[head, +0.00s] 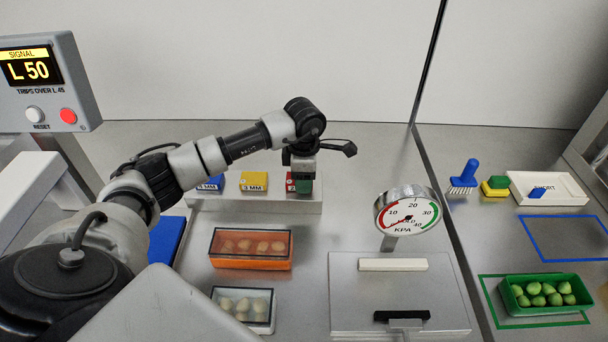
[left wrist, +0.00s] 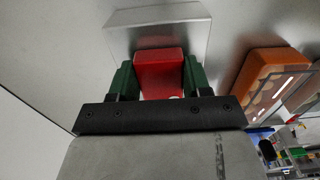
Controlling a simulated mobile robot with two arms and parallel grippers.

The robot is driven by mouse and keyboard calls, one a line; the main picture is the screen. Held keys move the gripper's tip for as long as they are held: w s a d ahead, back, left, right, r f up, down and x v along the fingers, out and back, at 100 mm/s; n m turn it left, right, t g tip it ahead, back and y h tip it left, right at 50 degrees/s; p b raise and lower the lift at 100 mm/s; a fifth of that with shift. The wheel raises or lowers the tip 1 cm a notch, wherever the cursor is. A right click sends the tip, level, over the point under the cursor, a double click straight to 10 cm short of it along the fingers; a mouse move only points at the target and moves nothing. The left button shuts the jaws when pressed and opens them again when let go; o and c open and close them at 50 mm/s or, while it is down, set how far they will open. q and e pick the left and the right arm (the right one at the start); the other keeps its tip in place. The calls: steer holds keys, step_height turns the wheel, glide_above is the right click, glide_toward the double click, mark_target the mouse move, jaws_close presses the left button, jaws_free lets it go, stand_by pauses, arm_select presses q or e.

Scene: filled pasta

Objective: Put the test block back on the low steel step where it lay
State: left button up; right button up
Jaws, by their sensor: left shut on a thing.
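My left gripper (head: 300,184) points down at the right end of the low steel step (head: 250,204). Its green fingers are shut on a red test block (head: 291,183), partly hidden by a finger in the head view. In the left wrist view the red block (left wrist: 160,72) sits between both green fingers, with the step (left wrist: 160,22) behind it. The block is at or just over the step's top; I cannot tell whether it touches. A blue block (head: 211,184) and a yellow block (head: 254,182) marked MM stand on the step to its left. My right gripper is not in view.
An orange box (head: 250,263) and a smaller clear-lidded box (head: 243,306) stand in front of the step. A KPA gauge (head: 407,211) rises at the right above a steel plate (head: 350,295). A signal panel (head: 45,85) at the left reads L 50.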

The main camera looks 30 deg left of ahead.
arm_select(q)
steer(key=shift+f, duration=0.2)
steer(key=o, duration=0.9)
steer(key=shift+r, duration=0.1)
steer(key=shift+r, duration=0.6)
step_height(320, 180, up, 11)
steer(key=shift+r+b, duration=0.1)
steer(key=shift+b, duration=0.7)
